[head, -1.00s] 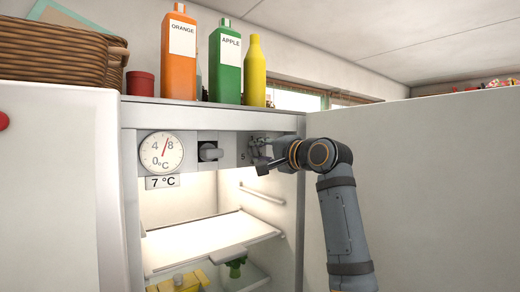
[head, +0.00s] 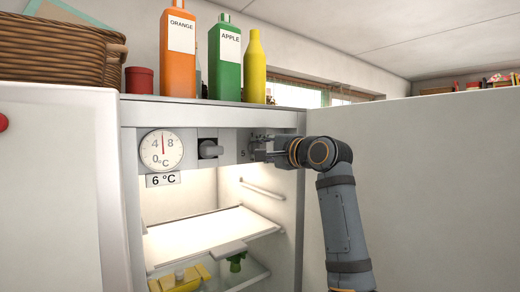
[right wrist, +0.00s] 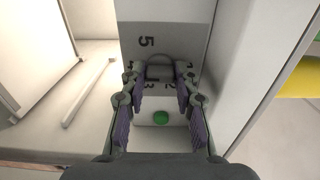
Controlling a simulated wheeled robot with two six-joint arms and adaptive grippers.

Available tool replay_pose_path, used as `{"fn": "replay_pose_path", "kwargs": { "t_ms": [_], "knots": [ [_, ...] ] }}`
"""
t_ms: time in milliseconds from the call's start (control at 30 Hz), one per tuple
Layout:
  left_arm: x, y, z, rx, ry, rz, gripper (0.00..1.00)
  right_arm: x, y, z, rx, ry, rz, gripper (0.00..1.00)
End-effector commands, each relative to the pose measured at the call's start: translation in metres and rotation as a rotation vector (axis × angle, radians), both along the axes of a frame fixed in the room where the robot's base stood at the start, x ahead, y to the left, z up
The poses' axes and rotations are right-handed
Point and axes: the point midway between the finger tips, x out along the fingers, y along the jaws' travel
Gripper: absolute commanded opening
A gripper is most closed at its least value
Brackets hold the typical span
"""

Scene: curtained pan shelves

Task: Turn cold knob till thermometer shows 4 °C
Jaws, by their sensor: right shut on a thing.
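The round thermometer dial (head: 162,150) hangs at the upper left inside the fridge in the head view. My right gripper (head: 258,148) is at the right end of the fridge's top panel, shut on the cold knob. In the right wrist view the pale knob (right wrist: 155,103) with a green dot sits between the two fingers of the gripper (right wrist: 158,100). A number 5 and other partly hidden marks show around it. My left gripper is not in view.
A grey lamp-like fitting (head: 210,149) sits on the panel between dial and knob. The fridge holds a white shelf (head: 210,238) with yellow and green items below. Open doors stand left and right. Orange (head: 178,60), green (head: 225,60) and yellow (head: 254,70) bottles stand on top.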

Motion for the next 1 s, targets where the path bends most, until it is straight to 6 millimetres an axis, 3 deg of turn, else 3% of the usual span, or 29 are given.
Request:
{"fn": "replay_pose_path", "kwargs": {
  "t_ms": [67,100,233,633,1000],
  "knots": [
    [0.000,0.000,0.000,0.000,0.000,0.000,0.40,0.000,0.000,-0.001,-0.002,0.002,0.000,0.00],
    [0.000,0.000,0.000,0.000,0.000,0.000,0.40,0.000,0.000,-0.001,-0.002,0.002,0.000,0.35],
    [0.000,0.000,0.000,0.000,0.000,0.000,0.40,0.000,0.000,-0.001,-0.001,0.002,0.000,0.53],
    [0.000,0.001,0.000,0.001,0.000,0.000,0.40,-0.007,-0.006,0.000,0.000,-0.001,-0.001,0.53],
    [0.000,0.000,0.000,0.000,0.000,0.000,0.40,-0.075,-0.056,-0.001,-0.003,-0.001,-0.003,0.53]
  ]
}}
